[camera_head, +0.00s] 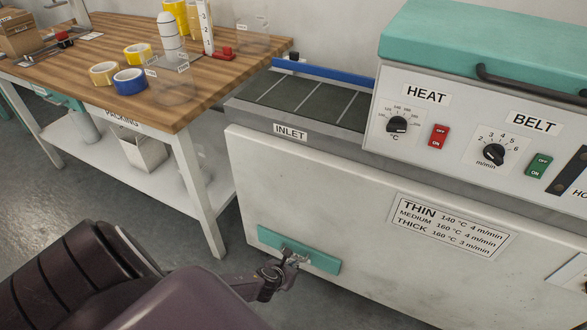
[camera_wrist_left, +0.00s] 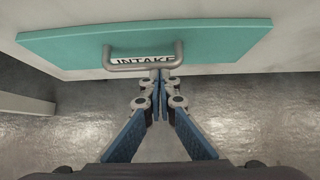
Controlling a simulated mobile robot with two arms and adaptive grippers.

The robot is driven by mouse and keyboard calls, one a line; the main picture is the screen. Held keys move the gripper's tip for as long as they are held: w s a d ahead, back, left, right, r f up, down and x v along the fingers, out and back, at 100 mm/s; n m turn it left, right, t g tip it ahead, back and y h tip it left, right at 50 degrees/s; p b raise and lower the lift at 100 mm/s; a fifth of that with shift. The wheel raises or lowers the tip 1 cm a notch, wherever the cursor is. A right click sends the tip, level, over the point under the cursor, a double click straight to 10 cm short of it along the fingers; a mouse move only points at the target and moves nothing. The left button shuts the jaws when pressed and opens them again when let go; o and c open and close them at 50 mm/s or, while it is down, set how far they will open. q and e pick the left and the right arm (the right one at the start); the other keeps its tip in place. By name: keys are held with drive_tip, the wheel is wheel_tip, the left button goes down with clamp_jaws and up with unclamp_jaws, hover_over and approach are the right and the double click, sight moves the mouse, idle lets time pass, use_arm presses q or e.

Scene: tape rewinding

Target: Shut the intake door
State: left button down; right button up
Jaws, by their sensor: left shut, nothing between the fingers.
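The intake door (camera_head: 322,263) is a small teal panel low on the front of the white machine. In the left wrist view the door (camera_wrist_left: 230,33) fills the top, with a grey bar handle (camera_wrist_left: 110,60) and an "INTAKE" label (camera_wrist_left: 142,60) behind it. I cannot tell for certain whether the door lies flush. My left gripper (camera_head: 293,256) is in front of the door, hiding its middle. In the wrist view its fingertips (camera_wrist_left: 160,76) are together and empty, close by the handle's lower edge; contact is unclear. My right gripper is not in view.
The white machine front (camera_head: 330,195) rises above the door to the inlet belt (camera_head: 305,100) and control panel. The packing table (camera_head: 105,50), holding tape rolls, stands left, its near leg (camera_head: 200,190) close to the machine. Grey floor is open below.

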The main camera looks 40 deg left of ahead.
use_arm(q)
drive_tip(key=shift+w+a+r, duration=0.25)
drive_tip(key=shift+w+r, duration=0.25)
drive_tip(key=shift+w+a+r, duration=0.2)
drive_tip(key=shift+w+r, duration=0.3)
drive_tip(key=s+f+v, duration=0.2)
drive_tip(key=v, duration=1)
drive_tip(key=shift+d, duration=0.4)
drive_tip(key=shift+d, duration=0.15)
